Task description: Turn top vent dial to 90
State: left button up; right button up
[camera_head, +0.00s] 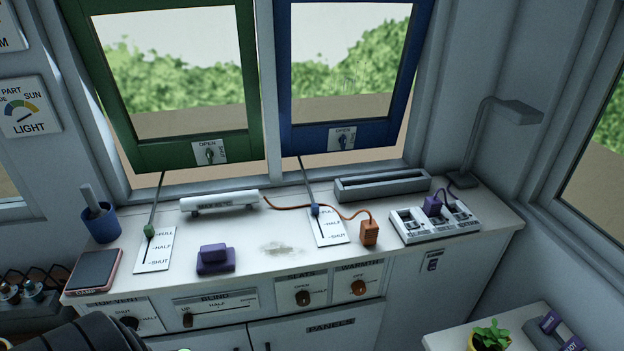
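A dial panel (146,313) is on the cabinet front at the lower left, its dark knob (128,323) beside a label that seems to read SHUT. A dark ribbed part of my arm covers the lower left corner, close to the leftmost dial. Neither gripper shows.
The white counter holds a phone (95,271), a blue cup (101,222), a purple block (215,260), an orange plug (369,233), a power strip (460,225) and a grey lamp (482,140). A green window (130,155) and a blue window (375,135) stand behind.

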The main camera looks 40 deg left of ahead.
aim_at(130, 322)
jog(key=u, duration=2.55)
